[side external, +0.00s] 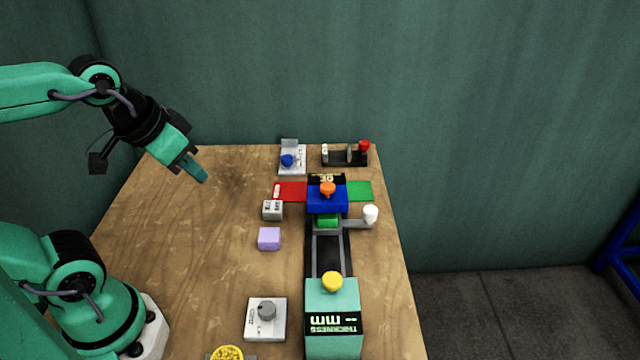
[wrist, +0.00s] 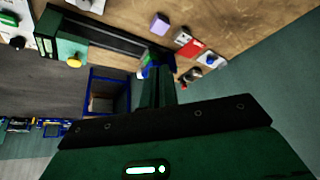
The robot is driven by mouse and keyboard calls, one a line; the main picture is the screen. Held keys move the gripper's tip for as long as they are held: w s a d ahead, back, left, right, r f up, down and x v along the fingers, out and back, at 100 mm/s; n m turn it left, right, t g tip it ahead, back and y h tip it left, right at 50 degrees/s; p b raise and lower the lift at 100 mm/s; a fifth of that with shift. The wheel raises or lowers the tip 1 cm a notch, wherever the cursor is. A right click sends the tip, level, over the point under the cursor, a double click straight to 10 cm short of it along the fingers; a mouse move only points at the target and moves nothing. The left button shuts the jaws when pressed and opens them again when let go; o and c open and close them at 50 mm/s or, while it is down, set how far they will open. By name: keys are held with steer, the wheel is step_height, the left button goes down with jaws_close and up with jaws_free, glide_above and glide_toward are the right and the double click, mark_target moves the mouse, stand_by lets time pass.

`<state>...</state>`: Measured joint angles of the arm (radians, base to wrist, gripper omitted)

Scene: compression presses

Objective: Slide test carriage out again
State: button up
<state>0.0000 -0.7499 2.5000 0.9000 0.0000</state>
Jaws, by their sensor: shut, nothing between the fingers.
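A black track (side external: 313,262) with grey rails runs from a teal thickness unit (side external: 333,300) at the front to a blue press block (side external: 327,199) at the back. A green piece (side external: 327,221), probably the test carriage, sits at the near edge of the blue block. A grey side arm with a white knob (side external: 370,214) sticks out to its right. In the wrist view the teal unit (wrist: 66,48) is at upper left and the blue block is largely hidden behind my fingers. My gripper (side external: 200,176) is shut and empty, in the air left of the press, touching nothing.
An orange knob (side external: 327,188) tops the blue block, and a yellow knob (side external: 332,281) tops the teal unit. Red (side external: 292,191) and green (side external: 360,191) strips flank the press. A lilac block (side external: 269,238) and a grey dial box (side external: 265,318) stand left of the track. The table's left middle is clear.

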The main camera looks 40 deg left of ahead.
steer(key=o, duration=0.7)
steer(key=shift+w+r, duration=0.1)
steer(key=shift+w, duration=0.05)
steer(key=o, duration=0.3)
steer(key=shift+w+r, duration=0.1)
steer(key=shift+w, duration=0.1)
steer(key=w+d+m+g, duration=0.2)
steer(key=w+d, duration=0.1)
steer(key=w, duration=0.6)
steer(key=w+d+m+g, duration=0.1)
steer(key=w+d, duration=0.1)
steer(key=w, duration=0.7)
steer(key=w+d+f+m+g, duration=0.1)
steer(key=w+d+f, duration=0.1)
steer(key=w+f, duration=0.2)
steer(key=w+d+f+m, duration=0.1)
steer(key=w+d+f, duration=0.2)
steer(key=w+f, duration=0.1)
steer(key=w+d+f+g, duration=0.1)
steer(key=w+d+f, duration=0.1)
steer(key=w+f, duration=0.2)
steer(key=shift+w+d+f+m+g, duration=0.3)
steer(key=shift+w+m, duration=0.1)
steer(key=shift+w, duration=0.15)
steer(key=shift+w+d+f, duration=0.2)
steer(key=shift+w+f, duration=0.05)
steer(key=shift+f, duration=0.15)
